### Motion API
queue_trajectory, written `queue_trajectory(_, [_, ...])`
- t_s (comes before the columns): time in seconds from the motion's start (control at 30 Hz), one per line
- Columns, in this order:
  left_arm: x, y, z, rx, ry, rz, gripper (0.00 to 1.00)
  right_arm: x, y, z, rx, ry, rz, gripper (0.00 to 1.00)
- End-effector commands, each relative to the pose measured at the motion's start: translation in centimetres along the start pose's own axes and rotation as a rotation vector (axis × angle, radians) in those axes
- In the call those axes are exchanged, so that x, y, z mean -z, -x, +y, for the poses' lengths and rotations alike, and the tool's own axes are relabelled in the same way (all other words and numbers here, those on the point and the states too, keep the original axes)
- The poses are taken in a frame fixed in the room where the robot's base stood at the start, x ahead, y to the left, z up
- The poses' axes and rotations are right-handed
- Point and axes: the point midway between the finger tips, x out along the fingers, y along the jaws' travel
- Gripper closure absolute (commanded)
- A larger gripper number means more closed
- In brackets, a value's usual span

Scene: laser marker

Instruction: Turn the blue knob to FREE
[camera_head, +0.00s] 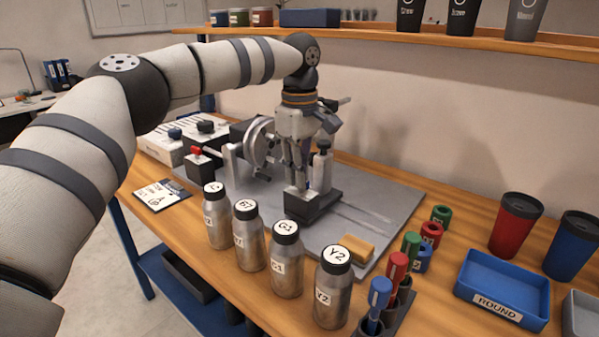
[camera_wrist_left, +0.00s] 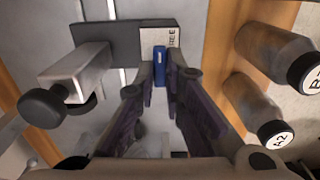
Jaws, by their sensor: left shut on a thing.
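The blue knob (camera_wrist_left: 159,60) shows in the left wrist view as a narrow upright blue piece between my fingertips. Behind it is a white label (camera_wrist_left: 160,34) with dark letters, only partly readable. My left gripper (camera_wrist_left: 160,78) is shut on the knob, one finger on each side. In the head view my left gripper (camera_head: 300,184) points down at the dark block (camera_head: 314,206) of the fixture on the grey plate (camera_head: 385,205). The knob is hidden by the fingers there, and I cannot tell which setting it points to. My right gripper is not in view.
Several metal bottles with black lids, one marked Y2 (camera_head: 332,288), stand in front of the plate. A yellow block (camera_head: 356,248), a marker rack (camera_head: 394,310) and a blue tray (camera_head: 500,311) are at the right. A metal post (camera_head: 321,170) stands close beside my gripper.

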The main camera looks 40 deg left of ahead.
Motion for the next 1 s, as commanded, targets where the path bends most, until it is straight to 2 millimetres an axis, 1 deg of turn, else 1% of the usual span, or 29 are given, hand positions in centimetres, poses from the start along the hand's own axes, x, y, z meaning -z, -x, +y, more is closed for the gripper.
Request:
queue_trajectory(0.23, [-0.1, 0.0, 0.0, -0.001, -0.002, -0.001, 1.00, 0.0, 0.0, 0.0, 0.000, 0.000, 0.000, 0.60])
queue_trajectory(0.27, [-0.1, 0.0, 0.0, -0.001, -0.002, -0.001, 0.86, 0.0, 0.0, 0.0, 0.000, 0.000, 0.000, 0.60])
queue_trajectory(0.3, [-0.1, 0.0, 0.0, -0.001, -0.002, -0.001, 0.77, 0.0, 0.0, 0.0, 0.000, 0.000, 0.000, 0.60])
queue_trajectory(0.33, [-0.1, 0.0, 0.0, -0.001, -0.002, 0.000, 0.70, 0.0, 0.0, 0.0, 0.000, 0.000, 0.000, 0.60])
queue_trajectory(0.6, [0.0, 0.0, 0.0, 0.000, 0.000, 0.000, 0.70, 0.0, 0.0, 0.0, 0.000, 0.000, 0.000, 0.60])
queue_trajectory(0.67, [0.0, 0.3, 0.0, -0.001, 0.000, 0.001, 0.70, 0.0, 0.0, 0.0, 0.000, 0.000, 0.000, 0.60])
queue_trajectory(0.77, [-0.1, 2.0, 0.1, -0.004, 0.001, 0.001, 0.70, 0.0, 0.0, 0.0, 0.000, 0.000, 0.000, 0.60])
queue_trajectory(1.0, [-0.1, 8.8, 0.1, -0.005, 0.003, 0.002, 0.70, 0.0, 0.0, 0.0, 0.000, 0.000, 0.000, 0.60])
